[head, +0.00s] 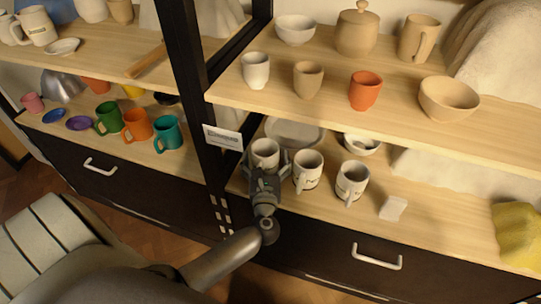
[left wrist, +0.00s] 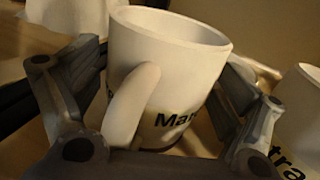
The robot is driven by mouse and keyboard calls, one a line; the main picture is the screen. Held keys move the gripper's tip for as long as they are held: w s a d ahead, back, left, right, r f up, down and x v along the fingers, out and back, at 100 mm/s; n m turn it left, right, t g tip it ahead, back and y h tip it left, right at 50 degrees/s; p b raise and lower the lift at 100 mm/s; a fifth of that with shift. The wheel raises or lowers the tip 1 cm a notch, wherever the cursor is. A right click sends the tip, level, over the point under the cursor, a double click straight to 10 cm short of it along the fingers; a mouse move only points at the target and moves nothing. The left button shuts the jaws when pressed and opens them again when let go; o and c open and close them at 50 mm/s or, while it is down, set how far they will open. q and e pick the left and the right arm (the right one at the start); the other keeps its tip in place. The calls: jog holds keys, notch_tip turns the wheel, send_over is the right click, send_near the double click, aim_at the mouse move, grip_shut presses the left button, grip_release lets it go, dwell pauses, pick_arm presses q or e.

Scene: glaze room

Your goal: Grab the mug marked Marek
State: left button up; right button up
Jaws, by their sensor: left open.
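A white mug (head: 265,149) stands at the left end of a row of three white mugs on the lower wooden shelf. In the left wrist view this mug (left wrist: 182,75) fills the middle, with its handle facing me and black letters beginning "Ma"; the rest of the word is hidden. My left gripper (head: 267,164) is open, with one finger on each side of the mug. I cannot tell whether the fingers touch it. My right gripper is not in view.
A second white mug (head: 308,172) stands close on the right; its lettering ends in "tra". A third mug (head: 351,182), a white block (head: 393,208) and a yellow cloth (head: 518,234) are farther right. A dark post (head: 189,85) and a label card (head: 223,138) are at left.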

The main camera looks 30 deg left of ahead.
pick_arm(q)
jog(key=shift+s, duration=0.2)
jog(key=shift+r, duration=0.1)
jog(key=c, duration=1.3)
